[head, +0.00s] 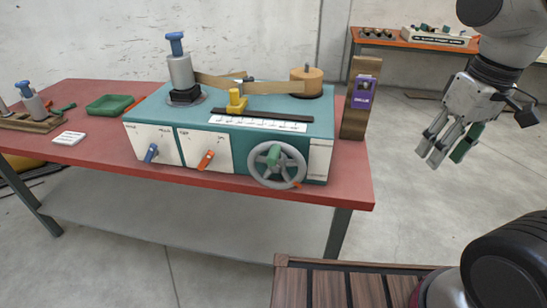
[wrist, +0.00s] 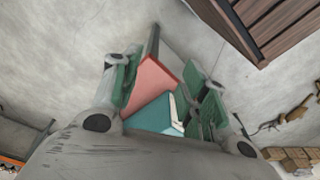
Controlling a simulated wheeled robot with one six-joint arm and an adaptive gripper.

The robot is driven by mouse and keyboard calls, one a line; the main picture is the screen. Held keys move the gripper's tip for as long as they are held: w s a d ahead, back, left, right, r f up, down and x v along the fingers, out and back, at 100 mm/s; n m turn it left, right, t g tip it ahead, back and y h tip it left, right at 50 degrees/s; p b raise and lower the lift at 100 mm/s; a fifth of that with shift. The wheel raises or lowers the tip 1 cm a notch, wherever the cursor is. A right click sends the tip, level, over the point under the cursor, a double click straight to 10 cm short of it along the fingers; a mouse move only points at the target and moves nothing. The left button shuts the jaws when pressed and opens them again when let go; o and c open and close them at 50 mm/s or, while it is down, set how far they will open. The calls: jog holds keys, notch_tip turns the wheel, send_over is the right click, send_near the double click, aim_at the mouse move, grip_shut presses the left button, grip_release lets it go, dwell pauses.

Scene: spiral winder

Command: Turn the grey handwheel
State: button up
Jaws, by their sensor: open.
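The grey handwheel (head: 277,165) is a round spoked wheel with a green hub, on the right part of the winder's front face. The spiral winder (head: 160,112) is a teal-topped box with cream front panels on a red table. My gripper (head: 432,156) is open and empty, in the air to the right of the table and well apart from the wheel. In the wrist view my gripper's green-padded fingers (wrist: 163,88) stand apart, with the red table corner and part of the teal winder visible between them. The handwheel cannot be made out there.
The red table (head: 345,185) ends at its right edge, where a tall brown stand with a purple box (head: 362,92) rises. A blue lever (head: 151,153) and an orange lever (head: 206,160) sit left of the wheel. A slatted wooden surface (head: 345,290) lies in front.

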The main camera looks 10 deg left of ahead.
jog(key=s+a+f+n+y, duration=0.1)
jog(key=s+a+f, duration=0.35)
jog(key=a, duration=0.75)
jog(key=s+a+f+g+y, duration=0.1)
jog(key=a+f, duration=0.7)
jog(key=a, duration=0.4)
jog(key=s+a+f+n+y, duration=0.15)
jog(key=a+f, duration=0.45)
jog(key=a, duration=0.7)
jog(key=m+t+h, duration=0.6)
jog(key=m+t, duration=0.6)
jog(key=t, duration=0.6)
send_near(271, 162)
jog(key=w, duration=0.4)
jog(key=shift+w+d, duration=0.2)
jog(key=shift+d, duration=0.05)
jog(key=shift+w+r, duration=0.15)
jog(key=shift+w, duration=0.15)
jog(key=w, duration=0.7)
jog(key=shift+w+d, duration=0.1)
jog(key=shift+d, duration=0.25)
grip_shut()
